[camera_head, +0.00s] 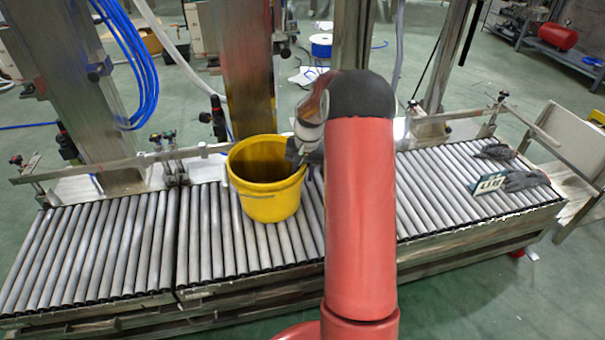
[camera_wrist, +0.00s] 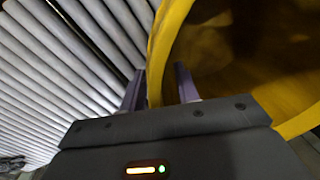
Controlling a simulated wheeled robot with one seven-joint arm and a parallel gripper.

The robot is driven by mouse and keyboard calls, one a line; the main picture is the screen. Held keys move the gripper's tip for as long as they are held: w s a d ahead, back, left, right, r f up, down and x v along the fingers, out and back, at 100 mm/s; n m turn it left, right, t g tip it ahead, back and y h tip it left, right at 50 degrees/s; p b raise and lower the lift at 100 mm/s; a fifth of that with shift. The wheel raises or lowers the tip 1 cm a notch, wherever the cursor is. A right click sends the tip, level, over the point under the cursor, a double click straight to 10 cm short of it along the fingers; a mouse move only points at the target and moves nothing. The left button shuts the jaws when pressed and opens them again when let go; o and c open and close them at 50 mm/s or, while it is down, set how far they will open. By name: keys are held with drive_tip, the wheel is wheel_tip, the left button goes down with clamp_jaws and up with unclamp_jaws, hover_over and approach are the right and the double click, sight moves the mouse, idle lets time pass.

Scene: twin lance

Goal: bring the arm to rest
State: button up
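A yellow bucket (camera_head: 268,205) stands upright on the roller conveyor, left of my red arm in the head view. My gripper (camera_head: 300,160) is at the bucket's right rim, partly hidden by my arm. In the wrist view my gripper (camera_wrist: 160,88) has its two fingers apart, one on each side of the bucket's wall (camera_wrist: 155,60). A gap shows between the wall and the right-hand finger, which is inside the bucket. The gripper looks open around the rim, not clamped on it. The bucket's floor is dark and unclear.
The roller conveyor (camera_head: 105,250) runs across the view. Dark gloves (camera_head: 525,181) and a small greenish box (camera_head: 488,184) lie on its right end. A metal rail (camera_head: 110,163) and posts stand behind the bucket. The rollers left of the bucket are clear.

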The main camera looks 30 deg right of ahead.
drive_tip(key=r, duration=0.7)
drive_tip(key=shift+s+d+r, duration=0.15)
drive_tip(key=shift+d, duration=0.1)
drive_tip(key=s+a+r+n+t+h, duration=0.2)
drive_tip(key=s+a+r+n, duration=0.2)
drive_tip(key=s+a+r, duration=0.95)
drive_tip(key=s+a+n+t, duration=0.1)
drive_tip(key=s+a, duration=0.3)
drive_tip(key=s, duration=0.4)
drive_tip(key=s+a+n+t+y, duration=0.1)
drive_tip(key=s+a+t, duration=0.1)
drive_tip(key=s, duration=0.6)
drive_tip(key=shift+a+n, duration=0.4)
drive_tip(key=shift+a, duration=0.5)
drive_tip(key=shift+r, duration=0.1)
clamp_jaws()
